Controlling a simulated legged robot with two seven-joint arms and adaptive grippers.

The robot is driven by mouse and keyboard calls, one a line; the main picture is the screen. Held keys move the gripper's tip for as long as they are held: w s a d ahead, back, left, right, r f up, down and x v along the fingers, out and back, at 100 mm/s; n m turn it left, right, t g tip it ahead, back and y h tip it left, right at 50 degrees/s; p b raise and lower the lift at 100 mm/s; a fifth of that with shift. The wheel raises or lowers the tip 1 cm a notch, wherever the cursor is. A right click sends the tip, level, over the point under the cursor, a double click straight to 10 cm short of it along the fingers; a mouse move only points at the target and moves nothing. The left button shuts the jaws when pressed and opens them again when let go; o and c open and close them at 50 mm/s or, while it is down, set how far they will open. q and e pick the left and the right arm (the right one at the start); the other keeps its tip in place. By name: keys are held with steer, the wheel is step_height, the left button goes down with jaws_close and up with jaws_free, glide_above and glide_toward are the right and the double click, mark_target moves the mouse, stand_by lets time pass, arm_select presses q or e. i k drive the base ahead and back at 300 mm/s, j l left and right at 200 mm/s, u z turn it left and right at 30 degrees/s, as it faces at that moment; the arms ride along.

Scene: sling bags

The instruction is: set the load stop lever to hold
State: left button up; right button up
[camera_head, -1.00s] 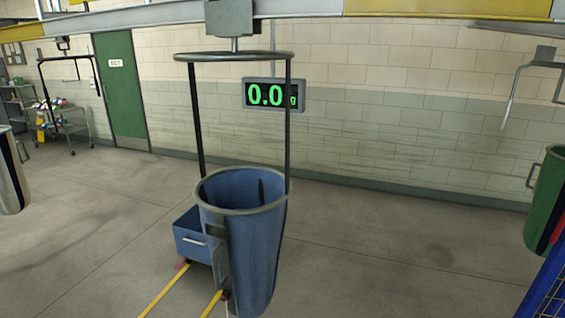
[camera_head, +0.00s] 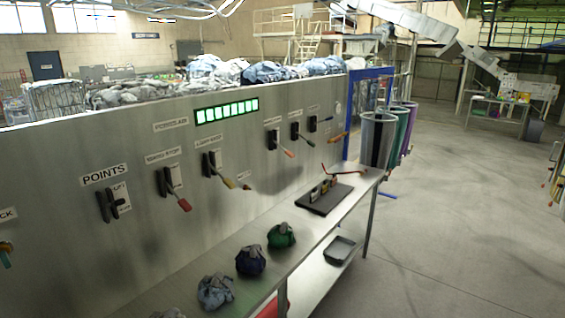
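A grey metal panel (camera_head: 60,160) carries a row of levers under small labels. A lever with a red grip (camera_head: 183,204) slants down to the right from its dark slot plate, below a label (camera_head: 163,156) that seems to end in "STOP", but the print is too small to be sure. To its left is a dark switch (camera_head: 112,205) under the label POINTS (camera_head: 104,174). To its right a lever with a yellow-brown grip (camera_head: 228,183) also slants down. Neither of my grippers is in view.
A steel shelf (camera_head: 215,262) below the panel holds tied bundles, grey (camera_head: 215,292), dark blue (camera_head: 250,261) and green (camera_head: 281,236), and a dark tray (camera_head: 323,199). Tall bins (camera_head: 377,140) stand at its far end. The floor (camera_head: 450,220) to the right is clear.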

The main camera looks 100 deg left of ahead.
mark_target(227, 182)
steer(key=u, duration=3.95)
